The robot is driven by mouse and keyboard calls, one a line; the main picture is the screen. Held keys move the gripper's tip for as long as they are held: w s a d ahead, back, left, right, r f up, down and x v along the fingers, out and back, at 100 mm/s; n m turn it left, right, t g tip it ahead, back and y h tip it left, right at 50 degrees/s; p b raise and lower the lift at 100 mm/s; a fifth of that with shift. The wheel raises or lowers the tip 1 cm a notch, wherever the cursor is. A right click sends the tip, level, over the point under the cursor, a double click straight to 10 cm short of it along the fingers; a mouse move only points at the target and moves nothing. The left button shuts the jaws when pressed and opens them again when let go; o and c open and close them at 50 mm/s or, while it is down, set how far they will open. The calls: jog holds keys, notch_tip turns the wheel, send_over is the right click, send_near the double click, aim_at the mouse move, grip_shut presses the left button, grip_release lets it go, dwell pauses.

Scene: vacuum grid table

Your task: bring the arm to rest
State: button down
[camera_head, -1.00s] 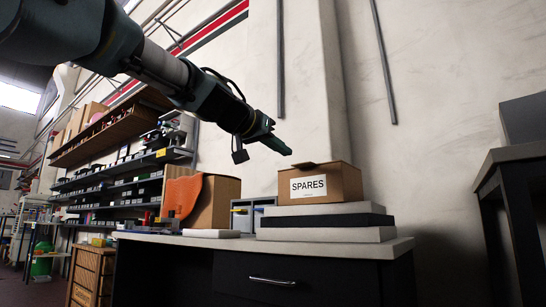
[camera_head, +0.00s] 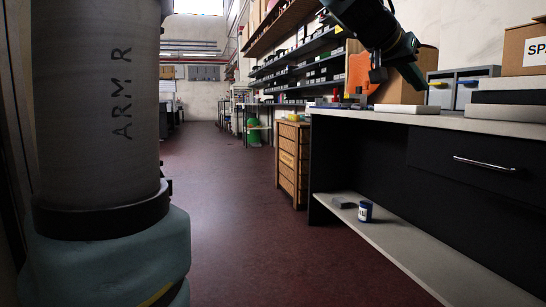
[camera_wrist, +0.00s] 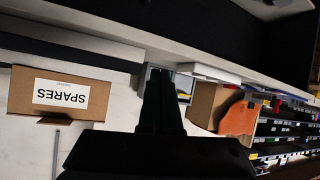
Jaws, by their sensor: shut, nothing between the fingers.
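My gripper (camera_head: 421,86) is at the upper right of the head view, above the workbench top (camera_head: 400,117). Its fingers point down and to the right, in front of a cardboard box. In the wrist view my gripper (camera_wrist: 157,75) shows as a dark shape at the centre, its fingers together with nothing between them. My arm enters the head view from the top edge. Another part of my arm, marked "ARM R" (camera_head: 122,92), fills the left side of the head view.
A SPARES box (camera_head: 524,50) stands on stacked slabs (camera_head: 505,104) at the right. An orange piece (camera_head: 361,72) leans on a cardboard box. A blue-and-white can (camera_head: 365,211) stands on the bench's lower shelf (camera_head: 420,255). Open floor (camera_head: 225,210) lies left of the bench.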

jog(key=w+a+f+n+y+p, duration=0.2)
jog(key=a+f+n+y+p, duration=0.1)
jog(key=a+f, duration=0.55)
jog(key=w+a+f+n+y+p, duration=0.25)
jog(key=a+f, duration=0.35)
jog(key=a, duration=0.5)
jog(key=s+a+f+n+g+y+p, duration=0.2)
jog(key=s+a+f+p, duration=0.3)
jog(key=a, duration=0.4)
jog(key=s+a+f+n+g+y+p, duration=0.25)
jog(key=s+a+f, duration=0.25)
jog(key=s+a, duration=0.3)
notch_tip(320, 180, up, 38)
jog(key=w+a+p, duration=0.1)
jog(key=p, duration=3.6)
jog(key=shift+a+f+m, duration=0.25)
jog(key=shift+m, duration=0.05)
